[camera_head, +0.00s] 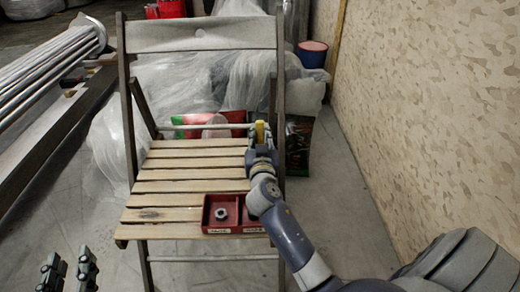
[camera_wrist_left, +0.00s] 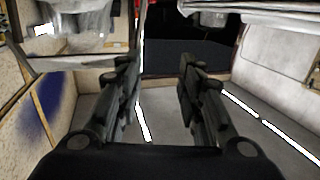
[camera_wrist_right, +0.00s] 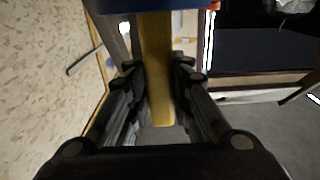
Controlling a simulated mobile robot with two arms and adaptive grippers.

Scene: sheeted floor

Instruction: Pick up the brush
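The brush has a yellow handle (camera_head: 260,131) and shows at the rear right of the chair seat. In the right wrist view its yellow handle (camera_wrist_right: 157,75) runs down between the fingers, from a dark blue part at the top edge. My right gripper (camera_head: 261,145) has one finger on each side of the handle, very close to it. Whether the fingers press on it is not clear. My left gripper (camera_head: 68,272) is open and empty at the lower left, far from the brush. Its spread fingers fill the left wrist view (camera_wrist_left: 160,85).
A wooden slatted folding chair (camera_head: 175,187) stands in the middle. A red divided tray (camera_head: 221,228) with a metal ring lies on its front right. A patterned wall (camera_head: 430,90) closes the right side. Metal rods (camera_head: 45,70) lie at the left. Plastic-wrapped items stand behind.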

